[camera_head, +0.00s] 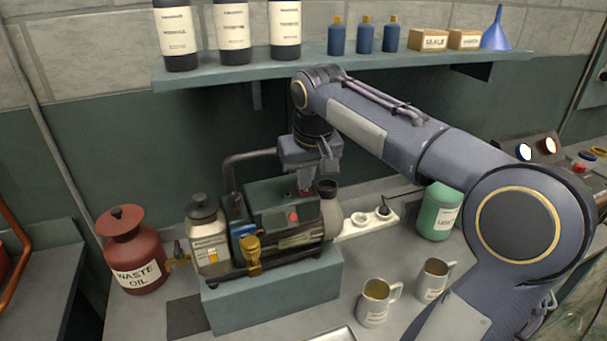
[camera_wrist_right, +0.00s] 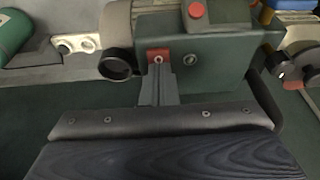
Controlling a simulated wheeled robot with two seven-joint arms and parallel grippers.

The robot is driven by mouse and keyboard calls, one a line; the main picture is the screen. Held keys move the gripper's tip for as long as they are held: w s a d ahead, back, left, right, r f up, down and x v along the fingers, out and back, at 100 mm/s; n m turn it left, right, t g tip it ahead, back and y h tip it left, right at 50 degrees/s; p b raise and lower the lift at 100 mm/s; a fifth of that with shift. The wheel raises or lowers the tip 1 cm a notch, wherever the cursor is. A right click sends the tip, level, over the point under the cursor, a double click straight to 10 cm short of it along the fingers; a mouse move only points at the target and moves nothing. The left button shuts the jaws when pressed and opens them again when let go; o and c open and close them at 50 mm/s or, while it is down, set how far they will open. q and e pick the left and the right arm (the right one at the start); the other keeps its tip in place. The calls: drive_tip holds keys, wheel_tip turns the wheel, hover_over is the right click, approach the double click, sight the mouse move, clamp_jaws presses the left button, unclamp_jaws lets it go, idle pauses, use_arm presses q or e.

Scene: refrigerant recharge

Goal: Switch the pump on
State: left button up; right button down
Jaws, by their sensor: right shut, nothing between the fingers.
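The pump (camera_head: 285,205) is a dark green box with a motor, standing on a green block. A red round button (camera_head: 293,216) is on its front face; it also shows at the top of the right wrist view (camera_wrist_right: 196,10). A small red switch-like part (camera_wrist_right: 158,55) is on the pump's top. My right gripper (camera_head: 306,187) points down over the pump's top, shut and empty. In the right wrist view its closed fingertips (camera_wrist_right: 158,72) are at the red part and overlap it; I cannot tell if they touch. My left gripper is not in view.
A power strip (camera_head: 370,219) lies behind the pump. A red waste oil can (camera_head: 133,250) stands left, a green bottle (camera_head: 438,211) right. Two metal mugs (camera_head: 376,303) are in front on the right. A shelf (camera_head: 340,66) with bottles and boxes hangs above.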

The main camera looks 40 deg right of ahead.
drive_tip(key=shift+s+a+f, duration=0.1)
drive_tip(key=shift+s+f, duration=0.15)
drive_tip(key=shift+s, duration=0.05)
drive_tip(key=shift+r, duration=0.1)
drive_tip(key=p+v, duration=0.3)
drive_tip(key=w+p+v, duration=0.1)
drive_tip(key=p+v, duration=0.1)
drive_tip(key=shift+d+r, duration=0.2)
drive_tip(key=shift+r, duration=0.15)
drive_tip(key=s+r+b, duration=0.1)
wheel_tip(320, 180, up, 7)
hover_over(307, 193)
drive_tip(key=s+a, duration=0.1)
drive_tip(key=s, duration=0.2)
drive_tip(key=shift+s, duration=0.2)
drive_tip(key=shift+r, duration=0.1)
